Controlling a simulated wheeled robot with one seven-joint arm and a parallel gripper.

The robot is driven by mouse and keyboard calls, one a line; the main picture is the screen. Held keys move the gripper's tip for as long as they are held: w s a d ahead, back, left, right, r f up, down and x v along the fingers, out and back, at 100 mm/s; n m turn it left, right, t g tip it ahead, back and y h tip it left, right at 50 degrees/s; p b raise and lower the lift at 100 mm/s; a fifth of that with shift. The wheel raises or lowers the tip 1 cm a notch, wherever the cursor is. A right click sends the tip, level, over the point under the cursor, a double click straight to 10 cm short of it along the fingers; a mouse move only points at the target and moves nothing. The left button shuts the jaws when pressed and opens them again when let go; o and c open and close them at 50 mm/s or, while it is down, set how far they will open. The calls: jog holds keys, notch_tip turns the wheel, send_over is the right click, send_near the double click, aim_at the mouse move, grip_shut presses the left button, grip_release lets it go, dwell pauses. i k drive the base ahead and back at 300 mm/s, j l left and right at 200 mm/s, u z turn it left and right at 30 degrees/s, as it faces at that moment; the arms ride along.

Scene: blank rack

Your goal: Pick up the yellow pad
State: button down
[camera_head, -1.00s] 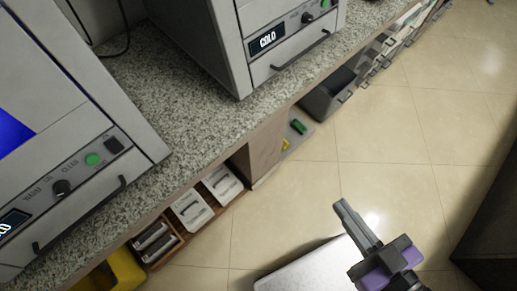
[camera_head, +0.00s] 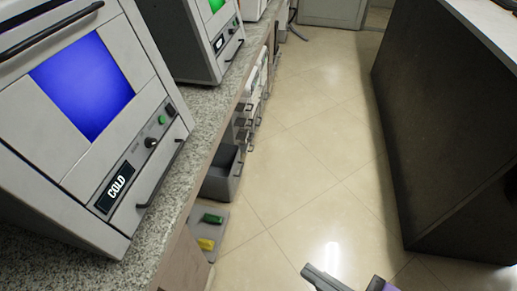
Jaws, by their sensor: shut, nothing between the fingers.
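The yellow pad (camera_head: 206,244) lies on a low grey shelf or tray (camera_head: 221,239) under the counter, at lower centre-left. It is small and its near part is close to a cabinet side panel. My gripper (camera_head: 310,270) shows only in part at the bottom edge, to the right of and apart from the pad. Its fingers are together and hold nothing.
A green item (camera_head: 213,218) lies just behind the pad. A dark grey bin (camera_head: 221,172) stands beyond it. The granite counter (camera_head: 180,220) with grey machines overhangs at left. A dark cabinet (camera_head: 440,150) stands at right, with clear tiled floor (camera_head: 310,150) between.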

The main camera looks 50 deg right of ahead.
aim_at(205, 244)
jog(key=z, duration=2.7)
jog(key=u, duration=2.7)
jog(key=i+l+z, duration=0.1)
jog(key=i+z, duration=0.15)
jog(key=z, duration=0.2)
jog(key=i+z, duration=0.25)
jog(key=z, duration=0.2)
jog(key=i+j+z, duration=0.1)
jog(key=i+z, duration=0.15)
jog(key=z, duration=0.2)
jog(key=i+z, duration=0.45)
jog(key=i, duration=0.15)
jog(key=i+l, duration=0.05)
